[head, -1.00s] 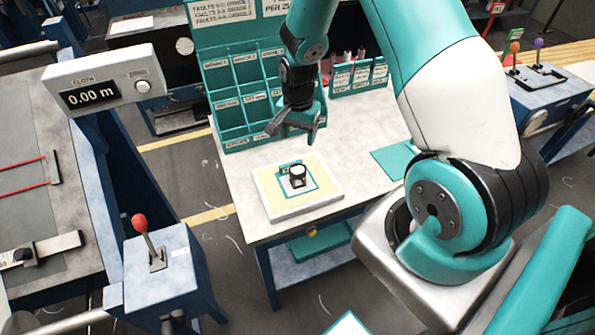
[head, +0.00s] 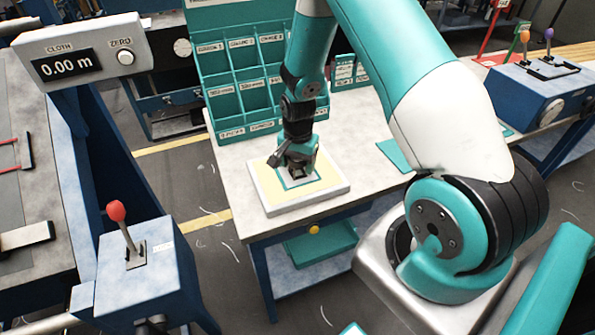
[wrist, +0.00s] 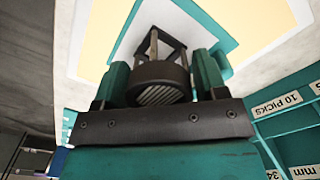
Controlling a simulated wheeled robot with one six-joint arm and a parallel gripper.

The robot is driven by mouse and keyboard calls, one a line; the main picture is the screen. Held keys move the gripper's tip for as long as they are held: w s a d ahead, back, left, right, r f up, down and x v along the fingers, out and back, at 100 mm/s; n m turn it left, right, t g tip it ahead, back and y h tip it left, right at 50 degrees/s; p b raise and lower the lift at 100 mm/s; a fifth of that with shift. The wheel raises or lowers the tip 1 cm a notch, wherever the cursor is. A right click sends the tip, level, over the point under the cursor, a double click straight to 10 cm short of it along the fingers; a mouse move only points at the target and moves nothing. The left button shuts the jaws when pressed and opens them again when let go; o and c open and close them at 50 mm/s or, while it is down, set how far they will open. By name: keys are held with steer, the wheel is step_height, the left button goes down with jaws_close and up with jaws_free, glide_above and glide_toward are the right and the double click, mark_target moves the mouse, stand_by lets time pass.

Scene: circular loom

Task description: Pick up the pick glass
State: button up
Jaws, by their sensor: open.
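The pick glass (wrist: 157,75) is a small dark frame with a round black-rimmed lens. In the wrist view it stands between the two teal fingers of my gripper (wrist: 163,82), which are apart on either side of it. In the head view my gripper (head: 297,165) is low over the pale yellow, white-edged board (head: 327,193), and it hides most of the pick glass. The pick glass stands on the board, inside a teal outlined square. I cannot tell whether either finger touches it.
A teal compartment rack (head: 222,75) with labels stands behind the board on the table (head: 233,190). A teal sheet (head: 393,154) lies to the right. A blue box with a red-knobbed lever (head: 117,212) stands at the lower left. The table in front of the rack is mostly clear.

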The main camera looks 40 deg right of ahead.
steer(key=shift+f, duration=0.3)
steer(key=c, duration=0.5)
